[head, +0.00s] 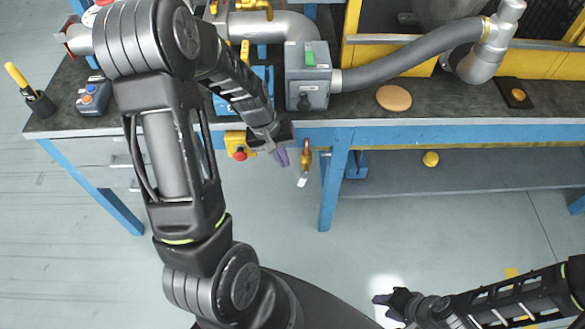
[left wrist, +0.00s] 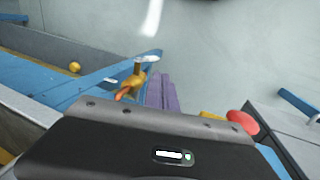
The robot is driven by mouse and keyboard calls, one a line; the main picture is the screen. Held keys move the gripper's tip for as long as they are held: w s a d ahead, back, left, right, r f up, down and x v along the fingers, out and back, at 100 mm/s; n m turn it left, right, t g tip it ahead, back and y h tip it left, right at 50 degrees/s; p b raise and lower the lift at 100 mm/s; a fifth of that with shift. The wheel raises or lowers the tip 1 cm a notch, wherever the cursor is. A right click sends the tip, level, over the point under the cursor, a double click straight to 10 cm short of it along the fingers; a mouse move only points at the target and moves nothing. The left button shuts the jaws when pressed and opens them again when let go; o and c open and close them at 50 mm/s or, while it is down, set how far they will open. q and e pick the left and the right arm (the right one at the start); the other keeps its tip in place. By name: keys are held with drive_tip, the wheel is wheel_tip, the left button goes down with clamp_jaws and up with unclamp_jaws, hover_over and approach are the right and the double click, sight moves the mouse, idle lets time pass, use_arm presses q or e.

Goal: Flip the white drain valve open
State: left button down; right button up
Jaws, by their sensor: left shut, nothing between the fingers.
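The drain valve has a brass body (head: 306,156) hanging below the bench's front edge, with a white lever (head: 302,182) at its lower end. In the left wrist view the brass body (left wrist: 133,82) and white lever (left wrist: 147,58) show just left of my fingers. My left gripper (head: 281,157), with purple fingers, is shut and empty. It is left of the valve, with a small gap in the head view; the wrist view does not settle whether they touch. My right gripper (head: 379,300) is low at the right, far from the valve; its finger opening is unclear.
A yellow box with a red button (head: 239,153) sits on the bench front, left of my left gripper. A blue bench leg (head: 333,185) stands right of the valve. A yellow knob (head: 430,159) is on the lower shelf.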

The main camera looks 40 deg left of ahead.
sight(302, 182)
use_arm(q)
drive_tip(key=shift+s+r, duration=0.1)
drive_tip(key=shift+r, duration=0.1)
drive_tip(key=b+x, duration=0.1)
drive_tip(key=x, duration=0.9)
drive_tip(key=h+b, duration=0.1)
drive_tip(key=b, duration=0.3)
drive_tip(key=f+t+h+b, duration=0.1)
drive_tip(key=b, duration=0.4)
drive_tip(key=shift+w+d+f+b, duration=0.1)
drive_tip(key=shift+w+d+b, duration=0.15)
drive_tip(key=shift+b, duration=0.05)
